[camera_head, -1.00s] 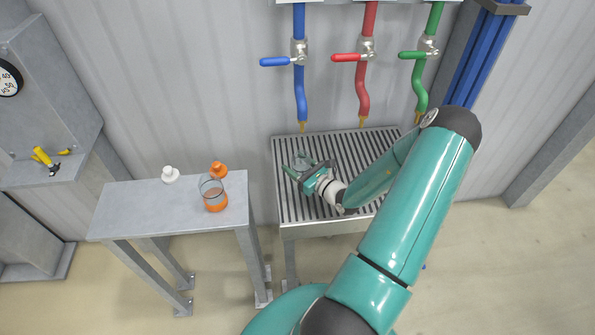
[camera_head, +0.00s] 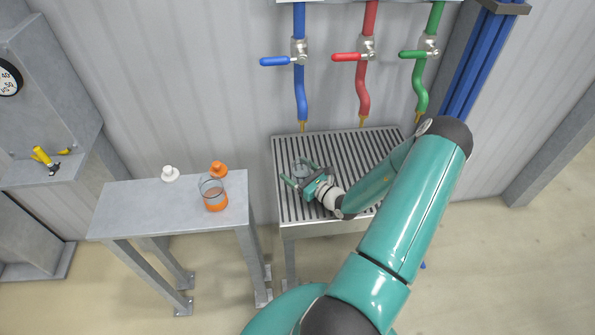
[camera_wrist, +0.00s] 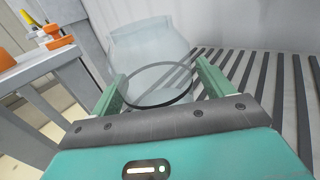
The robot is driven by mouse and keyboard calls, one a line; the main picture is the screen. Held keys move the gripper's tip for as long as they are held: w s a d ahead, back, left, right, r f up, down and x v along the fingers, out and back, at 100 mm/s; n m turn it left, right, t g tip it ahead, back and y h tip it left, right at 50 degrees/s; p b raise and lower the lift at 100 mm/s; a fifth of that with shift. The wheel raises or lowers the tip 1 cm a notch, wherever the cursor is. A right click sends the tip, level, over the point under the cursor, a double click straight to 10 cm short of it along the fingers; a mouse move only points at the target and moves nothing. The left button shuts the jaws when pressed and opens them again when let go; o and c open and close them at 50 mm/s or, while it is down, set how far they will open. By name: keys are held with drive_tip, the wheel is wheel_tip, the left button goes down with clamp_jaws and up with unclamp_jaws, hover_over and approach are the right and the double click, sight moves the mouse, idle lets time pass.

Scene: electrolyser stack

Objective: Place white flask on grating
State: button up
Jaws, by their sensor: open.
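The white flask (camera_head: 299,168) is a clear, pale, round-bodied vessel at the left part of the slatted grating (camera_head: 349,147). In the wrist view the flask (camera_wrist: 150,62) is close ahead, with its lower part between the two green fingers and the grating (camera_wrist: 262,85) around it to the right. It looks upright and seems to rest on the slats. My gripper (camera_head: 303,177) is open, one finger on each side of the flask. In the wrist view the gripper (camera_wrist: 160,88) shows no clear finger contact with the glass.
A grey side table (camera_head: 140,205) stands left of the grating. It holds a flask of orange liquid (camera_head: 214,196), an orange stopper (camera_head: 218,169) and a white stopper (camera_head: 170,174). Blue (camera_head: 300,90), red (camera_head: 364,90) and green (camera_head: 421,90) pipes hang above the grating's back edge.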

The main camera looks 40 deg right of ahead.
drive_tip(key=shift+r, duration=0.15)
drive_tip(key=shift+s, duration=0.3)
drive_tip(key=s, duration=0.7)
drive_tip(key=s+d, duration=0.1)
drive_tip(key=s, duration=0.3)
drive_tip(key=shift+s, duration=0.2)
